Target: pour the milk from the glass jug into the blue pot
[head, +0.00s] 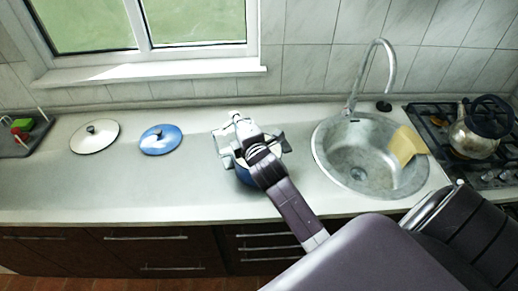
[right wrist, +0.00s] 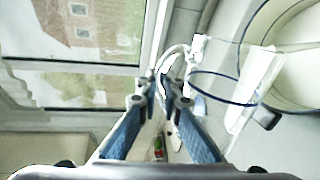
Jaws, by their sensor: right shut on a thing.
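The blue pot (head: 243,174) stands on the counter, partly hidden under my right gripper (head: 242,134). In the right wrist view my right gripper (right wrist: 160,97) is shut on the handle of the glass jug (right wrist: 222,87). The jug is clear with a blue rim and looks tilted. A white patch inside it looks like the milk (right wrist: 255,84). The pot's pale inside and blue rim (right wrist: 246,38) show at the right of that view, close to the jug. I cannot tell whether milk is flowing. My left gripper is not in view.
A blue lid (head: 160,139) and a white lid (head: 95,136) lie on the counter to the left. A kettle (head: 473,134) stands on the stove. The counter's left front is clear.

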